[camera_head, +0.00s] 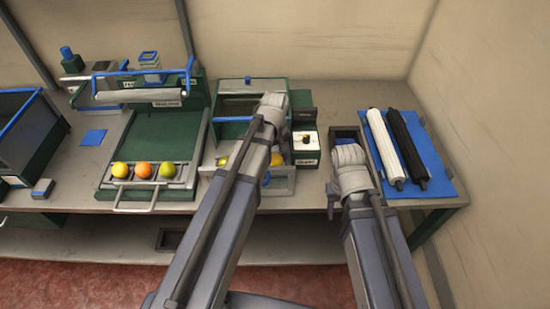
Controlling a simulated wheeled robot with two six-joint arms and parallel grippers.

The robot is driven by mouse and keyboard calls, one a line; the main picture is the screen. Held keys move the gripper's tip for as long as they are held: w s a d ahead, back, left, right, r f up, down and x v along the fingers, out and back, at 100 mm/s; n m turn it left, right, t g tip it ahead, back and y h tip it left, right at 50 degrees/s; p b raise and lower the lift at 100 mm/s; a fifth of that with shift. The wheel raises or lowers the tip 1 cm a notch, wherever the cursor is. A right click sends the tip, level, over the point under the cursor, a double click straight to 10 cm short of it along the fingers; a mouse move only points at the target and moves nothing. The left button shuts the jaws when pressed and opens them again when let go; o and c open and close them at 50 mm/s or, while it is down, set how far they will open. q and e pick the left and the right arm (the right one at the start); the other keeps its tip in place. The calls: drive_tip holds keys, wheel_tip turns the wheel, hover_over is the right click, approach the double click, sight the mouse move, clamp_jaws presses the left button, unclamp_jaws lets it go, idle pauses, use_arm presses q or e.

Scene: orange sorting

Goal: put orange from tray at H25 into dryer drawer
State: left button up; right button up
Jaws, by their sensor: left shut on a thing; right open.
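My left gripper (272,107) is at the right side of the middle green-and-grey unit. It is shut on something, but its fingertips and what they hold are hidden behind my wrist. The unit's open front drawer (220,173) lies below, partly covered by my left arm. A yellow-green fruit (222,160) sits in the drawer at the left, and an orange-yellow fruit (277,158) shows just right of my arm. My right gripper (348,157) is open, over a dark bin (346,134); its fingers are mostly hidden.
A small green-and-white box (306,148) stands between my arms. A blue mat (432,165) with a white and a black roller lies at right.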

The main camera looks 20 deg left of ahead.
sight(275, 155)
use_arm(q)
drive_tip(key=shift+f+b, duration=0.4)
drive_tip(key=shift+f, duration=0.15)
drive_tip(key=o, duration=1.4)
drive_tip(key=shift+r, duration=0.15)
wheel_tip(275, 155, up, 13)
drive_tip(key=p, duration=1.3)
drive_tip(key=s+d+m+y, duration=0.1)
drive_tip(key=s+d+m, duration=0.9)
drive_tip(key=s, duration=0.4)
drive_tip(key=shift+s+d+m, duration=0.15)
drive_tip(key=shift+d+m, duration=0.1)
drive_tip(key=shift+m, duration=0.55)
